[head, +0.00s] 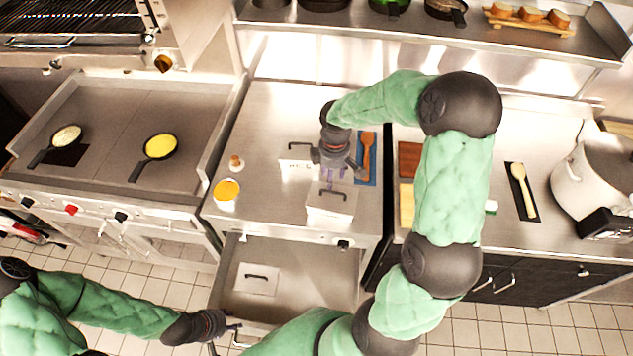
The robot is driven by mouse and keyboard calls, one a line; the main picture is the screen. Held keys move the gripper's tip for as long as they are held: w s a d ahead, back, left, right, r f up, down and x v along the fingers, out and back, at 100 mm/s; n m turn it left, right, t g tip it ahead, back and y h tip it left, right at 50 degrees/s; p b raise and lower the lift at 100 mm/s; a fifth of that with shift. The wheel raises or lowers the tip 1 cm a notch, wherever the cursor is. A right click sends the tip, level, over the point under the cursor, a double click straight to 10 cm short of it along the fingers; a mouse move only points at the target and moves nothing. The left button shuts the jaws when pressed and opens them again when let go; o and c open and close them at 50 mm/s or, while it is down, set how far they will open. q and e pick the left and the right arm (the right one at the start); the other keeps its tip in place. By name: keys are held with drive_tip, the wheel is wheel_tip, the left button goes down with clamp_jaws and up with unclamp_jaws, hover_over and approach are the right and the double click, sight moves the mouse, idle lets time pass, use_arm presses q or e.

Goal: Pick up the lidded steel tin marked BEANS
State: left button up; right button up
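Two pale box-shaped lidded tins with dark lid handles stand on the steel counter: a rear one (297,167), partly covered by my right gripper, and a front one (331,203). A third lidded tin (257,279) lies in the open drawer. No BEANS marking is readable on any of them. My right gripper (337,168) points down between the two counter tins, over a purplish item that is mostly hidden; I cannot tell whether it holds it. My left gripper (226,338) is at the drawer's front edge beside its handle, fingers apart.
The open drawer (310,284) juts out below the counter. A yellow-topped container (226,194) and a small shaker (236,163) stand left of the tins. A wooden spoon on a blue mat (366,178) lies right. Two pans sit on the griddle; a pot (590,180) stands far right.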

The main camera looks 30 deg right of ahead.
drive_tip(key=shift+w+d, duration=0.1)
drive_tip(key=shift+w, duration=0.4)
hover_over(333, 196)
drive_tip(key=f, duration=0.3)
drive_tip(key=a+f, duration=0.1)
drive_tip(key=f, duration=0.1)
drive_tip(key=shift+w+f, duration=0.1)
drive_tip(key=shift+s+d+f, duration=0.15)
drive_tip(key=shift+s+f, duration=0.05)
drive_tip(key=shift+f, duration=0.2)
drive_tip(key=f, duration=0.4)
drive_tip(key=shift+w+d+f+b, duration=0.1)
drive_tip(key=shift+d+f+b, duration=0.1)
drive_tip(key=shift+d+b, duration=0.15)
drive_tip(key=shift+c, duration=0.3)
drive_tip(key=shift+r, duration=0.1)
clamp_jaws()
